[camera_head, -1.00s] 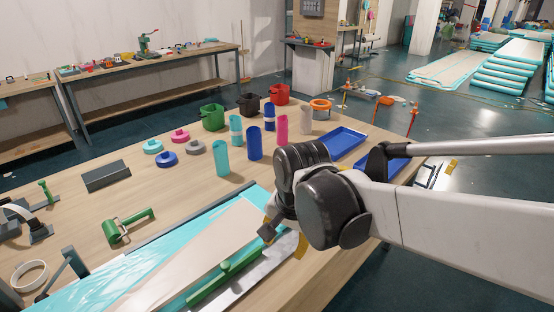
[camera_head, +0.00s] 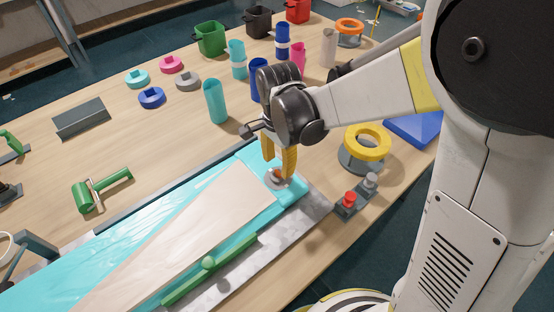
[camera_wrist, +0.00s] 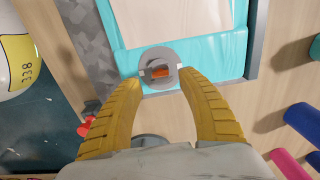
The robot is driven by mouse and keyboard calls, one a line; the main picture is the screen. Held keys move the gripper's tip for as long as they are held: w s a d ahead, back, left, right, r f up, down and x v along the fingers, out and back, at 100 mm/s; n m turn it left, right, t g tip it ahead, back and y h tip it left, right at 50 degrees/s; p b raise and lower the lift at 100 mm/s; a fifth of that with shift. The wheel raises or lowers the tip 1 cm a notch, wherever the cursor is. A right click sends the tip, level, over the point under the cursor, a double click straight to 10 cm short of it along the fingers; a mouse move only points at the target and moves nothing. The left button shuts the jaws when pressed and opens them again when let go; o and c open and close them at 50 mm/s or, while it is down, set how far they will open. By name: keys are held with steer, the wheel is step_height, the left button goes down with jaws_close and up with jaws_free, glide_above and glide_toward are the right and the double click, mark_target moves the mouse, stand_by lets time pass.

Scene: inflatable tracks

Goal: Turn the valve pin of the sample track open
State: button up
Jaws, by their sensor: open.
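The sample track (camera_head: 190,235), turquoise with a beige top strip, lies on a grey plate on the workbench. My gripper (camera_head: 279,172) points down over the valve. In the wrist view my gripper (camera_wrist: 158,80) is open, its yellow fingers apart on either side below the valve, with nothing between them. Whether the fingertips touch the valve I cannot tell.
A yellow ring on a grey stand (camera_head: 367,145) and a small block with red and grey knobs (camera_head: 351,195) stand right of the valve. Upright rolls, including a turquoise one (camera_head: 215,101), stand behind. A green bar (camera_head: 210,268) lies along the track's front side.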

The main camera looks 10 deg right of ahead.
mark_target(278, 172)
steer(key=shift+f+b, duration=0.45)
steer(key=shift+f, duration=1.4)
jaws_close()
